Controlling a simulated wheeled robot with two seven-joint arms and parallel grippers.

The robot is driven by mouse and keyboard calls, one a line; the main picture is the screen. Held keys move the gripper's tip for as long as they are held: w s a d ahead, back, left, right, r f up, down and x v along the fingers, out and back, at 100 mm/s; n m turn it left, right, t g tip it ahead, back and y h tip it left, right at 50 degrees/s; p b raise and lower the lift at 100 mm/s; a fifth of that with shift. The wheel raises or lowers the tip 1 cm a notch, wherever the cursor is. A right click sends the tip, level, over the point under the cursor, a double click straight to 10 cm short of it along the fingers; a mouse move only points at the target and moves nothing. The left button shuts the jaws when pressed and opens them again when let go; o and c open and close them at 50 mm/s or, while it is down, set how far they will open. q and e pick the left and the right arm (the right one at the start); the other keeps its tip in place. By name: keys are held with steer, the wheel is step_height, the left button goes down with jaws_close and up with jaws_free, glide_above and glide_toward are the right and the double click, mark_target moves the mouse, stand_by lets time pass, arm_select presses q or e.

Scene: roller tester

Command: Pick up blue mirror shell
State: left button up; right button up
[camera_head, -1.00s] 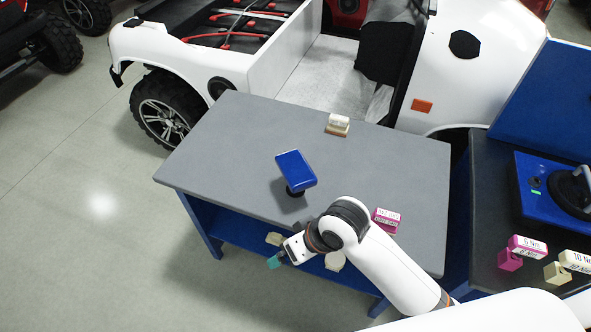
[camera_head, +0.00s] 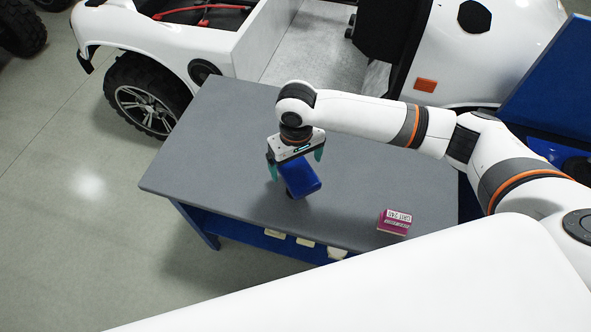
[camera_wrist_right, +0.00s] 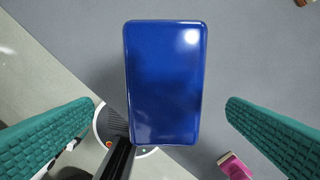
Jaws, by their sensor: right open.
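The blue mirror shell (camera_head: 301,176) is on the grey table, tilted on a dark stand, near the table's front edge. My right gripper (camera_head: 295,164) is over it, coming from above and behind. In the right wrist view the mirror shell (camera_wrist_right: 165,82) is a glossy blue rounded rectangle. The green-padded fingers (camera_wrist_right: 160,110) are spread wide, one to each side of it, with a gap on both sides. They do not touch it. The stand is mostly hidden under the shell. My left gripper is not in view.
A pink and white box (camera_head: 395,222) sits on the table's right front; it also shows in the right wrist view (camera_wrist_right: 234,166). The grey table (camera_head: 205,160) is clear on its left. A white vehicle (camera_head: 225,45) stands right behind the table. Pale blocks (camera_head: 305,241) are on the lower shelf.

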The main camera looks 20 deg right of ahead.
mark_target(296, 170)
step_height(296, 170, down, 2)
steer(key=shift+w+f, duration=0.1)
steer(key=shift+f, duration=0.05)
steer(key=f, duration=0.2)
steer(key=shift+w+d+f+p, duration=0.15)
steer(key=shift+w+f+p, duration=0.15)
steer(key=shift+w+p, duration=0.1)
step_height(296, 170, down, 2)
steer(key=shift+s+f, duration=0.1)
steer(key=shift+f, duration=0.35)
steer(key=shift+c, duration=0.2)
steer(key=c, duration=0.9)
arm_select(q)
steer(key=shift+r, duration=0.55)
arm_select(e)
steer(key=shift+c, duration=1.1)
